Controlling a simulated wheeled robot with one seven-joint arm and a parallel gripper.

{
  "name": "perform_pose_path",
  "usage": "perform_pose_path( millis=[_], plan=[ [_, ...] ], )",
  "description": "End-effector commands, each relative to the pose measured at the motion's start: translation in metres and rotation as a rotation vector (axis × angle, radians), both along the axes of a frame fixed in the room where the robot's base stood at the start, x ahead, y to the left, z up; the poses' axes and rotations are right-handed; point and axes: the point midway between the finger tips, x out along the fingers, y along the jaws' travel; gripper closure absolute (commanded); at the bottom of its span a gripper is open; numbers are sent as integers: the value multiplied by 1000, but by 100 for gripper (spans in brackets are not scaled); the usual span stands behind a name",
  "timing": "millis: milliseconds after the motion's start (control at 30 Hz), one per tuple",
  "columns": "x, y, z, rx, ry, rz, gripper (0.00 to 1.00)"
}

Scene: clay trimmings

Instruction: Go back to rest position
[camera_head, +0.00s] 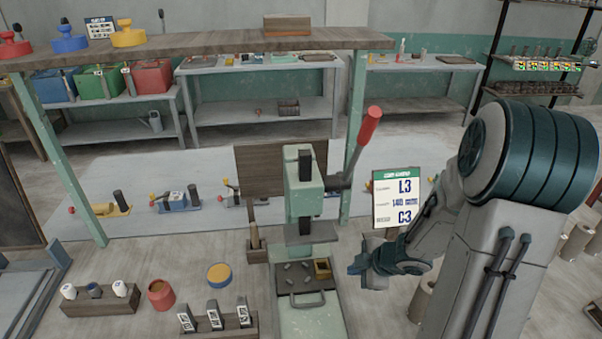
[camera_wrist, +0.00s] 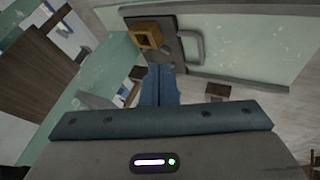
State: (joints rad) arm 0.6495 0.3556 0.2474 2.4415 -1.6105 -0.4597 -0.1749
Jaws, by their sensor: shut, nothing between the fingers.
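My gripper (camera_head: 360,268) is to the right of the green press, in the air in front of its base. In the wrist view its blue fingers (camera_wrist: 160,72) are together with nothing between them. The pale green press (camera_head: 304,188) has a raised lever with a red grip (camera_head: 369,125). A dark tray with a handle (camera_head: 302,300) sits on its base and bears several small grey clay pieces. A small yellow-brown square frame (camera_head: 322,268) stands at the tray's back right corner; the wrist view shows it too (camera_wrist: 146,37), just beyond my fingers.
A white card reading L3 (camera_head: 397,197) stands behind my forearm. A red pot (camera_head: 161,295), a yellow-topped tub (camera_head: 219,275) and wooden racks (camera_head: 100,303) stand left of the press. A wooden shelf (camera_head: 190,44) spans above. Cylinders (camera_head: 422,300) stand at right.

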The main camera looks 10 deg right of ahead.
Motion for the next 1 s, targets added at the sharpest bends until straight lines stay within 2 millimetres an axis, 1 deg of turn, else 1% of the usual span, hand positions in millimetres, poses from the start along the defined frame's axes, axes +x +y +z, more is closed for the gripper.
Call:
perform_pose_path(
  millis=[67,133,200,267,367,400,467,500,567,667,767,800,900,1000],
  plan=[
    [6,-6,6,-42,-12,-54,100],
    [13,-15,17,-92,-25,-141,100],
    [18,-26,32,-146,-41,-258,100],
    [19,-35,48,-184,-54,-371,100],
    [13,-45,73,-217,-65,-561,100],
    [7,-47,83,-220,-67,-635,100],
    [-3,-48,96,-214,-61,-742,100],
    [-11,-47,105,-201,-55,-812,100],
    [-25,-43,115,-173,-38,-912,100],
    [-53,-31,128,-99,12,-1064,100],
    [-83,-11,135,2,90,-1186,100],
    [-95,-2,137,44,130,-1224,100],
    [-122,21,140,142,229,-1287,100],
    [-142,41,142,214,315,-1316,100]
  ],
)
